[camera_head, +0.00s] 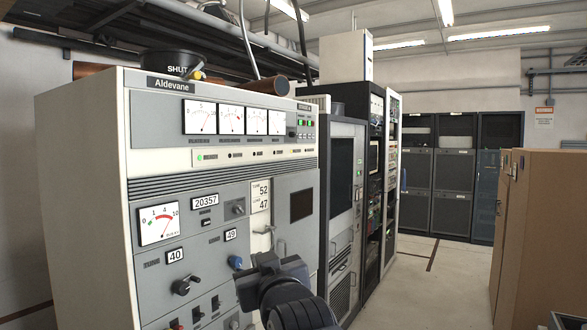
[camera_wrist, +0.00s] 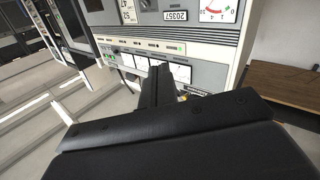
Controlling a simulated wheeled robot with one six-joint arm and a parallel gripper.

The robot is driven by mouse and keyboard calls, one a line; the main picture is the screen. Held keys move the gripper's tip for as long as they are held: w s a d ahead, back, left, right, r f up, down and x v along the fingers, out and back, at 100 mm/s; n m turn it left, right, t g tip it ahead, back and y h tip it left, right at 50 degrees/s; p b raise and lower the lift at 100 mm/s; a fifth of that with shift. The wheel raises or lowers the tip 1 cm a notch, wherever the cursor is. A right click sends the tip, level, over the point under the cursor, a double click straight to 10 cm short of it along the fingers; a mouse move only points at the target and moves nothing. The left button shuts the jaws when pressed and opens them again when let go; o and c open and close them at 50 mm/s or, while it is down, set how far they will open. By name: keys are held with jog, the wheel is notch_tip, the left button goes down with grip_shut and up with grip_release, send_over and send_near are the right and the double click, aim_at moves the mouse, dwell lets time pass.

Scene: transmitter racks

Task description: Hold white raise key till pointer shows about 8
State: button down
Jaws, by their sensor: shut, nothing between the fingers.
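The grey Aldevane transmitter cabinet (camera_head: 232,185) carries a row of white pointer meters (camera_head: 231,118) near its top. A larger square meter (camera_head: 159,223) with a red arc sits lower left; its exact reading is too small to tell. Small keys (camera_head: 215,303) sit low on the panel, partly red; I cannot tell which is the white raise key. My gripper (camera_head: 262,265) is in front of the lower right panel, hiding part of it. In the wrist view the fingers (camera_wrist: 157,75) are together and empty; the large meter (camera_wrist: 218,9) shows at top right, upside down.
A black knob (camera_head: 186,285) and a blue knob (camera_head: 235,262) stick out of the panel near my gripper. A silver handle (camera_head: 265,231) is above it. More racks (camera_head: 345,190) stand to the right, then open floor and brown cabinets (camera_head: 545,235).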

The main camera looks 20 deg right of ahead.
notch_tip(320, 180, up, 22)
jog(key=s+n+t, duration=0.1)
jog(key=n+t, duration=0.1)
jog(key=t, duration=0.6)
jog(key=shift+r+n+t+y, duration=0.25)
jog(key=shift+n+t+y, duration=0.05)
jog(key=shift+a, duration=0.1)
